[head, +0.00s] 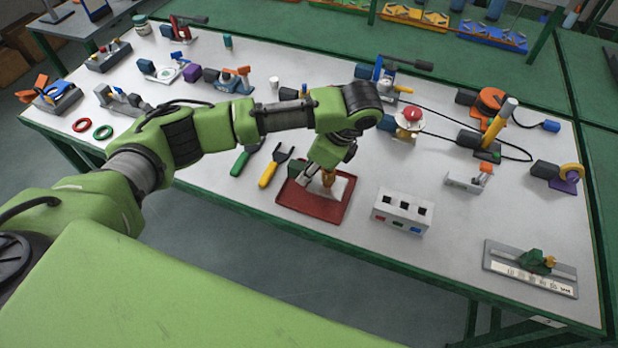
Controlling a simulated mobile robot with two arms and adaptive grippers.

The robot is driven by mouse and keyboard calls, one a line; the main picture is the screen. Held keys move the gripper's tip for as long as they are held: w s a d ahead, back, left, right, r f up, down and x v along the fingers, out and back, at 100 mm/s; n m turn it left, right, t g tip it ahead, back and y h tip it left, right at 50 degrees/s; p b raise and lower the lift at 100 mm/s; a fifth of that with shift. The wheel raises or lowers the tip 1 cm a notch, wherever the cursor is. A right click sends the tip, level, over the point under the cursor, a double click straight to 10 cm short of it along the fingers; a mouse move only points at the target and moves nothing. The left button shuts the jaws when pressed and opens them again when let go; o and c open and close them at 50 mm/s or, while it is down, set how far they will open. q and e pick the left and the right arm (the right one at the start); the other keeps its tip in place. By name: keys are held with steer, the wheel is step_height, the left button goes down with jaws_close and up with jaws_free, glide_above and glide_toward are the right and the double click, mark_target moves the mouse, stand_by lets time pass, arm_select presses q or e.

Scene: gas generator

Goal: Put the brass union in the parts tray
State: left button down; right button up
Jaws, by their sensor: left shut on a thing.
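My left arm reaches in from the left over the white table. My left gripper (328,176) points down over the parts tray and is shut on the brass union (328,179). The union is small and gold-brown, and is partly hidden by the fingers. The parts tray (306,209) is a shallow dark red tray near the table's front edge. The union shows over the tray's inside, but I cannot tell whether it touches the bottom. My right gripper is not in view.
A white block with square holes (402,211) stands right of the tray. Several tools and fixtures fill the back of the table. A grey plate with a green part (530,267) lies at front right.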

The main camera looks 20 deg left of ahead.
arm_select(q)
steer(key=shift+w+d+f, duration=0.1)
steer(key=shift+w+f, duration=0.05)
step_height(320, 180, down, 3)
steer(key=shift+w+f, duration=0.1)
steer(key=shift+f, duration=0.05)
steer(key=c, duration=2)
jaws_free()
steer(key=shift+f, duration=0.15)
steer(key=shift+o, duration=0.8)
